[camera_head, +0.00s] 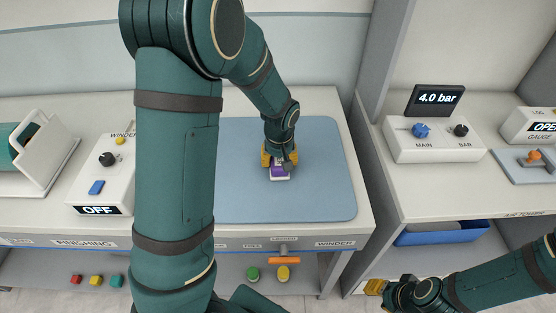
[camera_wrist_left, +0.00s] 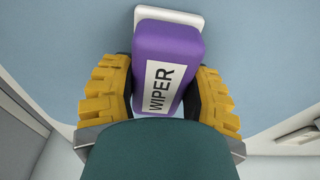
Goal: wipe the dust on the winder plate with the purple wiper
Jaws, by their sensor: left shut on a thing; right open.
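The purple wiper (camera_head: 279,171) has a white base and, in the left wrist view, a label reading WIPER (camera_wrist_left: 160,88). My left gripper (camera_head: 279,158) is shut on the wiper, with yellow fingers on both sides of it. The wiper is over the blue winder plate (camera_head: 320,180), near its middle; I cannot tell if it touches the surface. No dust is discernible on the visible part of the plate. My left arm hides the plate's left part. My right gripper (camera_head: 374,288) is open and low at the lower right, in front of the shelf unit.
A winder control box (camera_head: 100,180) reading OFF stands left of my arm. A pressure panel (camera_head: 432,140) showing 4.0 bar and a blue tray (camera_head: 440,234) are on the right. The plate's right side is clear.

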